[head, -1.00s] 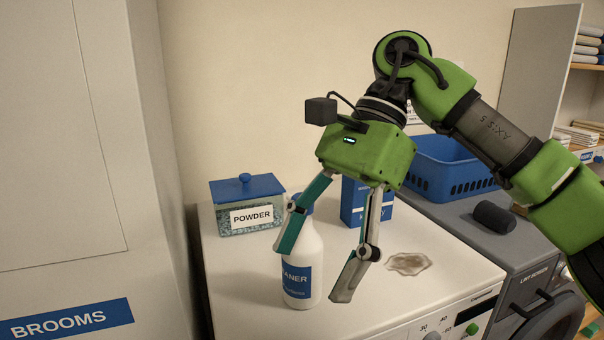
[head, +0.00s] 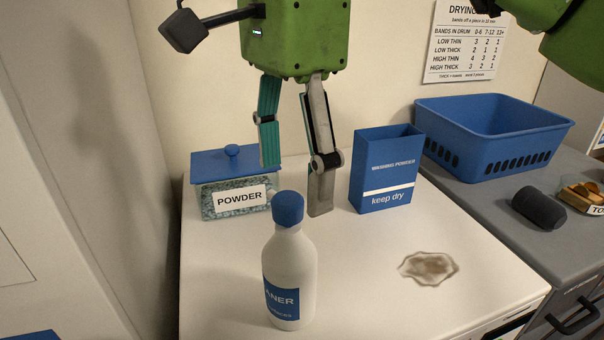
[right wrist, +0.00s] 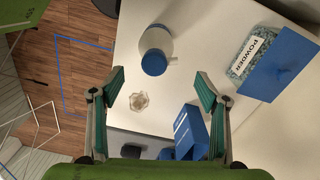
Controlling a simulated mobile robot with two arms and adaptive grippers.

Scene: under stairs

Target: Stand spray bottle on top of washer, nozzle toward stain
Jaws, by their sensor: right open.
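A white bottle with a blue cap and a blue label ending in "ANER" (head: 290,262) stands upright on the white washer top (head: 372,285). It also shows in the right wrist view (right wrist: 156,48), beyond the fingertips. A brown stain (head: 428,267) lies on the washer top to the right of the bottle. It shows in the right wrist view too (right wrist: 139,101). My right gripper (head: 295,190) is open and empty, above the washer top and behind the bottle, apart from it. Its fingers also frame the right wrist view (right wrist: 163,88). My left gripper is not in view.
A powder box with a blue lid (head: 235,185) and a blue washing powder carton (head: 386,168) stand at the back of the washer. A blue basket (head: 495,135) and a dark cylinder (head: 539,207) sit on the grey machine at right. The washer's front middle is clear.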

